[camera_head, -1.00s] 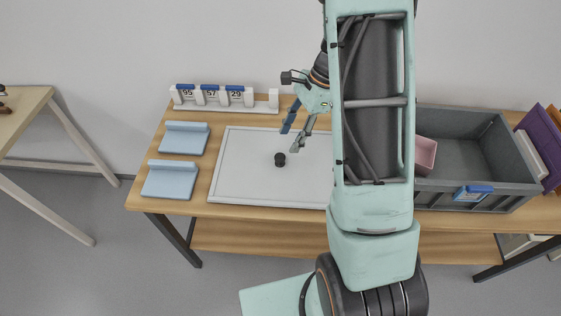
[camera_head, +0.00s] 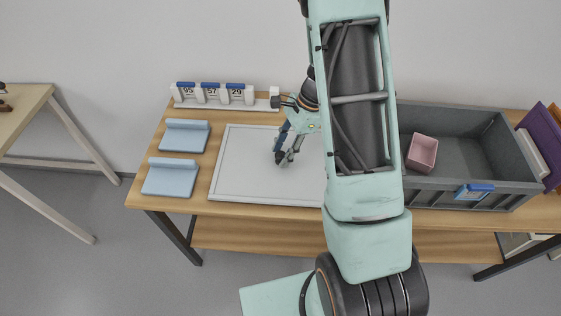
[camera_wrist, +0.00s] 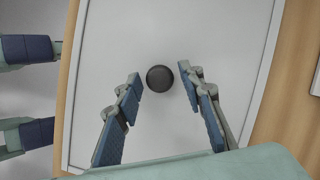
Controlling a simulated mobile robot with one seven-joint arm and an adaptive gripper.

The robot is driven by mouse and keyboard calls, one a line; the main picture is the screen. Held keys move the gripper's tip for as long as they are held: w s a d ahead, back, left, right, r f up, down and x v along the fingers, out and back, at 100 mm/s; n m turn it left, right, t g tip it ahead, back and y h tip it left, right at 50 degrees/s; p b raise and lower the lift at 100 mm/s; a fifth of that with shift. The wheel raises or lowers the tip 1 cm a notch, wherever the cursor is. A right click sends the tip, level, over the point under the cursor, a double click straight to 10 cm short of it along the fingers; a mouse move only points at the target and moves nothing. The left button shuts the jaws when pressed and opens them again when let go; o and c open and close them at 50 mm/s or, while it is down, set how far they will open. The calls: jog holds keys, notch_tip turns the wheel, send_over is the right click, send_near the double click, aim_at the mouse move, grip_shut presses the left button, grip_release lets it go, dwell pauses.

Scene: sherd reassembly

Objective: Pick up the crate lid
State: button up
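The crate lid (camera_head: 238,177) is a flat pale grey panel with a raised rim, lying on the wooden table. Its round black knob (camera_wrist: 159,77) stands near the middle of the panel in the wrist view. My gripper (camera_head: 281,158) is at the knob in the head view and covers most of it. In the wrist view my gripper (camera_wrist: 159,82) is open, with one blue-padded finger on each side of the knob. Gaps show between the fingers and the knob. My arm hides the right part of the lid in the head view.
A grey crate (camera_head: 462,195) with a pink box (camera_head: 422,153) inside stands at the right. Two light blue pads (camera_head: 170,178) lie left of the lid. A white rack (camera_head: 215,101) with numbered cards stands behind it. Purple and white items (camera_head: 543,150) stand at the far right.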

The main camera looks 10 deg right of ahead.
grip_shut()
dwell(0.3)
